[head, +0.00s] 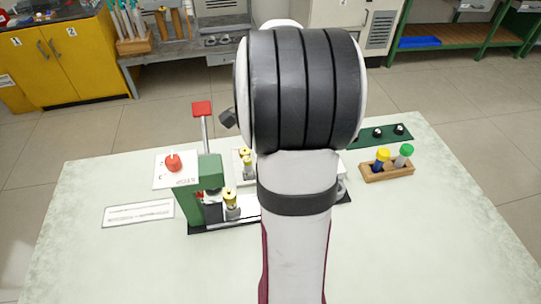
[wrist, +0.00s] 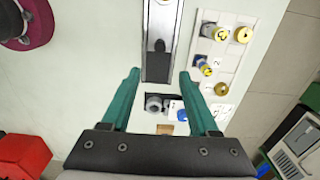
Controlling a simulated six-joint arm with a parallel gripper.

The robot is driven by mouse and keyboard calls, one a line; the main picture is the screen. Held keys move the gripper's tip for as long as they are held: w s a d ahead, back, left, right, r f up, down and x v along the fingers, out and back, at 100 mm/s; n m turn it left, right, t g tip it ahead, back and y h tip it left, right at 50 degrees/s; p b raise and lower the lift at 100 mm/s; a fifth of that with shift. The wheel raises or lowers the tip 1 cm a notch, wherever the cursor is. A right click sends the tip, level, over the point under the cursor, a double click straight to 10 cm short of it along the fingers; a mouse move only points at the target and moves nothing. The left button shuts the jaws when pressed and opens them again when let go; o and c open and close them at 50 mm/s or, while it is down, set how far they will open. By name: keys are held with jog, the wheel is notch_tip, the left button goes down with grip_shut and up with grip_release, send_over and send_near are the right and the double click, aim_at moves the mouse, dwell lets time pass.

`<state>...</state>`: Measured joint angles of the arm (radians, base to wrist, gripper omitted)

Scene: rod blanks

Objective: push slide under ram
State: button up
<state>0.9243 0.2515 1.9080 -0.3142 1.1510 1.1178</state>
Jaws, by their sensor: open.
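A green press (head: 209,178) with a red-tipped lever (head: 202,110) stands left of centre on the table in the head view. A dark ram-like part shows in its opening, small and unclear. A brass-topped piece (head: 231,204) stands upright on the press's track, just right of the opening. In the wrist view a metal track (wrist: 160,40) with a dark slot lies beyond my gripper (wrist: 159,74). My gripper is open, with teal fingers apart and nothing held. A grey round part (wrist: 153,103) shows between the fingers, lower down. My arm hides my gripper in the head view.
A pale rack (wrist: 216,52) with several brass-ended pieces lies right of the track. A wooden block (head: 388,171) holds yellow- and green-topped rods at right. A red-knob box (head: 175,168) and white card (head: 138,212) are at left. The table's front is mostly clear.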

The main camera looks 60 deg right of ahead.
jog(key=s+d+f+t+y, duration=0.2)
jog(key=s+d+t+y, duration=0.1)
jog(key=s+d, duration=0.1)
jog(key=x, duration=1.5)
jog(key=shift+w+a, duration=0.1)
grip_shut()
jog(key=shift+r, duration=0.1)
dwell(0.6)
